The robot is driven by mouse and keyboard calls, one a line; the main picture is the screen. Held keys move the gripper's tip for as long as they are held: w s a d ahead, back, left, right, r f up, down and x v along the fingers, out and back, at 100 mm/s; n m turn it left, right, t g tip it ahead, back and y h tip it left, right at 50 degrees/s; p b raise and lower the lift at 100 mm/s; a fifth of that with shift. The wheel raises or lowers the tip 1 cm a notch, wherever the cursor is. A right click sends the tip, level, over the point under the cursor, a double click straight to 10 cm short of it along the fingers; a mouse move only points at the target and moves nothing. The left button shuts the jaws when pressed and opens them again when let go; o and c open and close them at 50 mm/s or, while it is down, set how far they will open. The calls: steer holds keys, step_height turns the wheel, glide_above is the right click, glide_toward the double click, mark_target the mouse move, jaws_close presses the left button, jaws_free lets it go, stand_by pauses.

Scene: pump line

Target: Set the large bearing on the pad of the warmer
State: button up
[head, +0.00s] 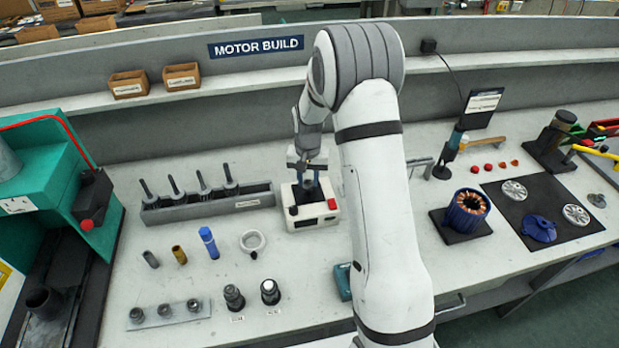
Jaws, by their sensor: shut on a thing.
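The warmer (330,218) is a small white box with red parts on its front, standing on the bench in the middle of the head view. My gripper (309,184) points down directly over its top. It is shut on a dark part that looks like the large bearing. The part is small and mostly hidden by the fingers, so its outline is unclear. The pad is largely covered too, and I cannot tell whether the part touches it.
A grey rack of upright tools (207,202) stands left of the warmer. A blue stator (466,213) stands right of my arm.

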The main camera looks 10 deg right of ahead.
steer(key=shift+f+b, duration=0.6)
steer(key=shift+f, duration=0.05)
stand_by(0.6)
steer(key=o, duration=1.1)
steer(key=shift+r, duration=0.1)
steer(key=shift+r+p, duration=1.7)
steer(key=shift+r, duration=1.25)
